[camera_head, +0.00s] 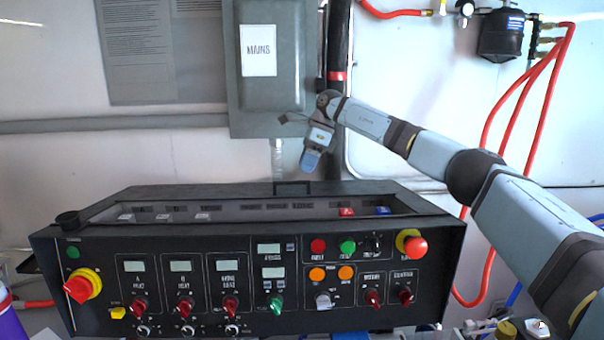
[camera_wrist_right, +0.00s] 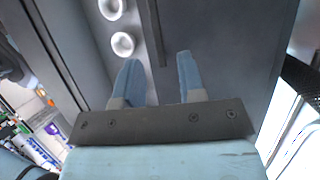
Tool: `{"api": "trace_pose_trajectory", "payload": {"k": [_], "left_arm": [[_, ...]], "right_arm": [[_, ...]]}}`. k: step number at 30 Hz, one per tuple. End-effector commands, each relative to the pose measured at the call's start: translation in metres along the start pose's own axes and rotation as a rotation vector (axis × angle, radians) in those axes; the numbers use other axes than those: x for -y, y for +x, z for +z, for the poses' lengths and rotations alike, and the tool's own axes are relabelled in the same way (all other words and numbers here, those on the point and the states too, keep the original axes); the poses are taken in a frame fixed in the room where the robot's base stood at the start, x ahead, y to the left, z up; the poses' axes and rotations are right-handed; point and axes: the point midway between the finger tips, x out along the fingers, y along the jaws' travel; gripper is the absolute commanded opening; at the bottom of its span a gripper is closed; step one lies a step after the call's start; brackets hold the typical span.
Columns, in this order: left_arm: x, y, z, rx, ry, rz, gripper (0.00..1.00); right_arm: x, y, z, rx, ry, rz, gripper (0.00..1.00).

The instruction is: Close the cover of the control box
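The black control box (camera_head: 250,245) fills the lower middle of the head view, its front set with knobs, displays and buttons. A dark top panel with a handle (camera_head: 292,187) lies along its back edge. A recessed strip with labels and switches shows in front of it; the cover's exact angle is hard to tell. My right gripper (camera_head: 311,161) hangs above and behind the box, pointing down, apart from the handle in this view. In the right wrist view, its two blue fingers (camera_wrist_right: 158,80) are apart with a dark bar beyond them. My left gripper is not in view.
A grey MAINS box (camera_head: 275,95) is on the wall directly behind my right gripper, with a conduit below. A black vertical pipe (camera_head: 338,50) runs beside it. Red hoses (camera_head: 500,120) hang at right. Two round pale fittings (camera_wrist_right: 122,44) show in the wrist view.

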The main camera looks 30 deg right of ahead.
Motion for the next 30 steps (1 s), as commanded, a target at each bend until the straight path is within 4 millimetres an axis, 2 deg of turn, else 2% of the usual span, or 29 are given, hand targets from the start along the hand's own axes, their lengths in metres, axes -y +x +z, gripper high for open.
{"api": "trace_pose_trajectory", "payload": {"k": [3, 7, 18, 23, 30], "left_arm": [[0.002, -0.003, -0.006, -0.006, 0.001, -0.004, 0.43], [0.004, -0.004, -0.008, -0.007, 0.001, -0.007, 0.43], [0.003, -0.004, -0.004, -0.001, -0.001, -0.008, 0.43], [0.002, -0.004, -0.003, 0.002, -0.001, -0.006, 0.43], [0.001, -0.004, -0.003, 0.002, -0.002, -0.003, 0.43]], "right_arm": [[-0.001, 0.017, 0.001, -0.001, 0.0, 0.001, 0.36], [0.0, 0.029, 0.0, 0.0, 0.001, 0.001, 0.36], [0.0, 0.035, 0.0, 0.001, 0.0, -0.001, 0.36], [0.0, 0.035, 0.0, 0.001, 0.0, -0.001, 0.0], [-0.001, 0.035, 0.0, 0.001, 0.0, -0.001, 0.0]]}}
